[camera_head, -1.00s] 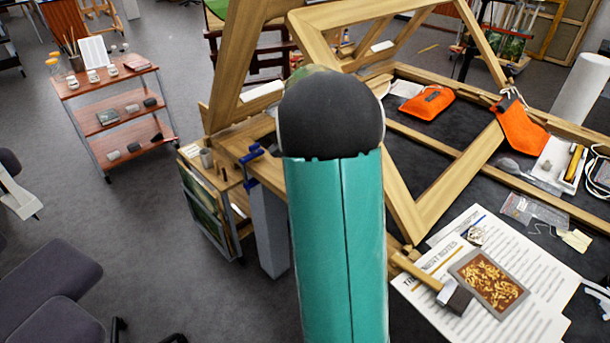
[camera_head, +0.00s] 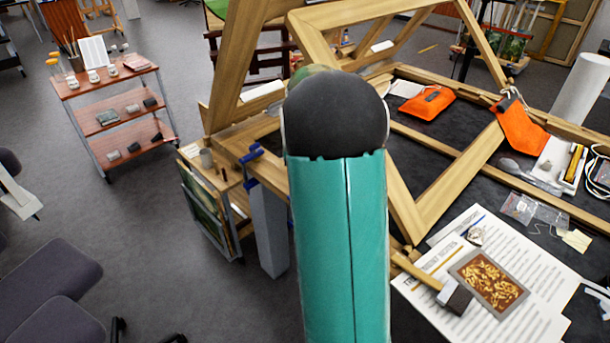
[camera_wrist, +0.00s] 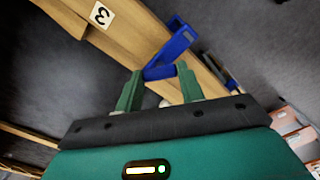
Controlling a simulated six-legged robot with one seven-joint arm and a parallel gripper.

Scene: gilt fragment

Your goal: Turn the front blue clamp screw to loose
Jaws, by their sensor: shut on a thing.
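In the wrist view, a blue clamp (camera_wrist: 182,40) sits on the edge of a wooden beam. Its blue lower bar (camera_wrist: 160,72) lies between the two green fingers of my gripper (camera_wrist: 156,75), which is shut on it. The screw's turn angle cannot be read. In the head view, a blue clamp (camera_head: 251,153) shows at the left corner of the wooden frame. My teal arm hides my gripper there, so I cannot tell whether this is the same clamp.
The wooden frame (camera_head: 436,201) stands on a dark table with papers (camera_head: 440,262), a mallet (camera_head: 457,298) and orange pouches (camera_head: 428,103). A red-shelved cart (camera_head: 112,116) and dark chairs (camera_head: 50,270) stand left. Open floor lies between cart and frame.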

